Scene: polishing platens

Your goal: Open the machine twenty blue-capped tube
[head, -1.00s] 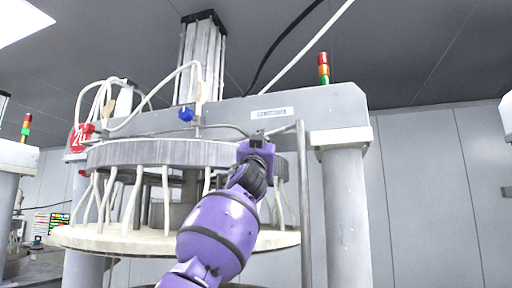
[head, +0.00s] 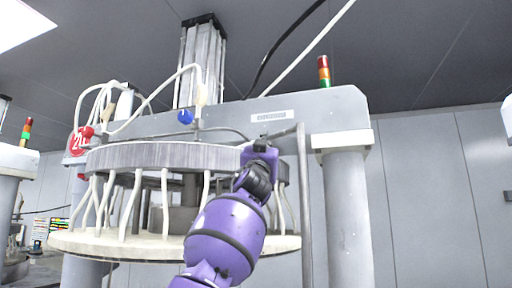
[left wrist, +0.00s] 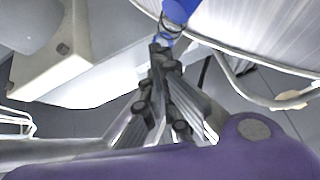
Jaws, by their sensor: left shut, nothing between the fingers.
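The machine with a red "20" sign (head: 78,141) stands ahead in the head view. Its blue cap (head: 186,117) sits above the round grey ring (head: 150,154), beside a white tube (head: 160,87). My left gripper (head: 260,145) is in front of the ring's right side, right of and below this cap, and its fingers barely show there. In the left wrist view the left gripper (left wrist: 160,50) is shut and empty. Its tips are close to a blue part (left wrist: 180,10) at the top edge; I cannot tell whether they touch. My right gripper is not in view.
A grey crossbeam (head: 320,108) and thick right column (head: 346,210) stand behind and right of my arm. A thin upright pole (head: 304,210) is close on its right. White hoses (head: 164,205) hang under the ring. A signal light (head: 324,71) stands on the beam.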

